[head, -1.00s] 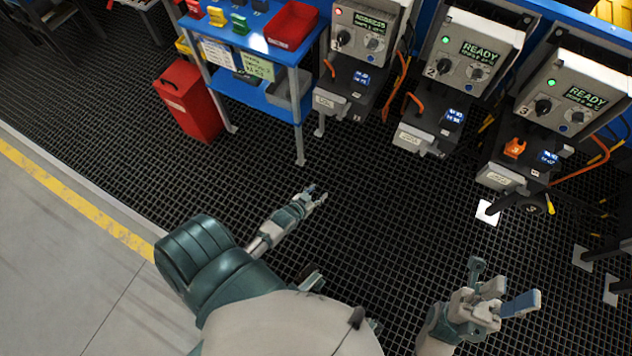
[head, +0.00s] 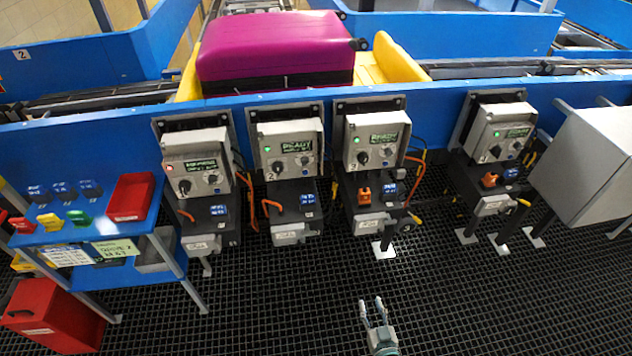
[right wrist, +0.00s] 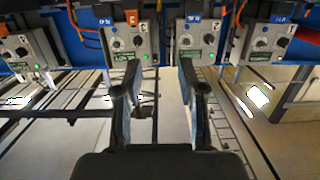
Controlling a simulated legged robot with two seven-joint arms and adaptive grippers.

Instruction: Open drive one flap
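The drive one unit (head: 195,162) is the leftmost of the row in the head view, with a red light, a small display and a dark knob. Below it is a dark box (head: 205,213) with an orange handle and a pale grey labelled flap (head: 201,246) at its front, which looks shut. My right gripper (head: 372,303) is at the bottom, right of centre, open and empty, well short of the units. In the right wrist view its fingers (right wrist: 160,88) are spread with nothing between them. My left gripper is not in view.
Drives two (head: 287,143) and three (head: 375,140) and another unit (head: 500,132) show green lights. A blue table (head: 90,235) with a red bin (head: 131,196) stands left, above a red box (head: 52,313). A grey cabinet (head: 590,165) is right. The grid floor (head: 280,300) ahead is clear.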

